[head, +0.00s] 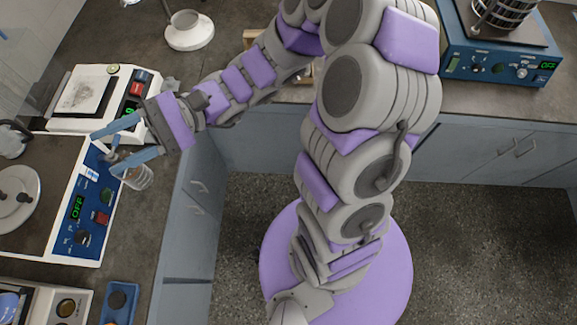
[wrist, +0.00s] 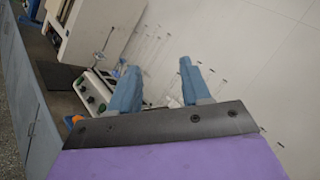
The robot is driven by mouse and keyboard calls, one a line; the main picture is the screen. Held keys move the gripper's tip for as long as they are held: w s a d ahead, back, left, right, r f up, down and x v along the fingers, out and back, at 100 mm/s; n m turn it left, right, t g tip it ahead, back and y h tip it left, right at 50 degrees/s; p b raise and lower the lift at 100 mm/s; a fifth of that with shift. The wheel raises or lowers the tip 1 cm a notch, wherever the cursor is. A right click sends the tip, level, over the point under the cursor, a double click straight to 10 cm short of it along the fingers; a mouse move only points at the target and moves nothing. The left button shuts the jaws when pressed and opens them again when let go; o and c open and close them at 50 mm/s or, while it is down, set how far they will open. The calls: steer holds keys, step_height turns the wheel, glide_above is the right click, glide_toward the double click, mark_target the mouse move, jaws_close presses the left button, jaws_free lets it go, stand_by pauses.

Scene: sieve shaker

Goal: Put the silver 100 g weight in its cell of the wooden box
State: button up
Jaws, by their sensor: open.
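My gripper (head: 105,152) is open, with its two blue fingers spread above the left bench, near the front edge of a blue and white machine. It also shows in the wrist view (wrist: 158,66), with nothing between the fingers and a pale wall behind them. I cannot make out the silver 100 g weight in either view. Pale wooden edges (head: 297,94) show behind my arm on the back bench. They may belong to the wooden box, but my arm hides most of it and no cells can be seen.
A clear glass jar (head: 138,177) stands close beside the lower finger. A balance (head: 88,92) stands behind the gripper. The blue and white machine (head: 72,222) fills the left bench.

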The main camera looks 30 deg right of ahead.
steer(key=s+d+f+n+g+h, duration=0.1)
steer(key=s+d+f+n+h, duration=0.25)
steer(key=s+h, duration=0.3)
steer(key=s+d+f+n+g+h, duration=0.25)
steer(key=s+f+h, duration=0.25)
steer(key=s, duration=0.3)
steer(key=d+f+t+h, duration=0.2)
steer(key=d+t+h, duration=0.4)
steer(key=d, duration=1.1)
steer(key=h, duration=0.3)
steer(key=shift+w+d+n, duration=0.15)
steer(key=shift+d+n, duration=0.15)
steer(key=shift+t+h, duration=0.25)
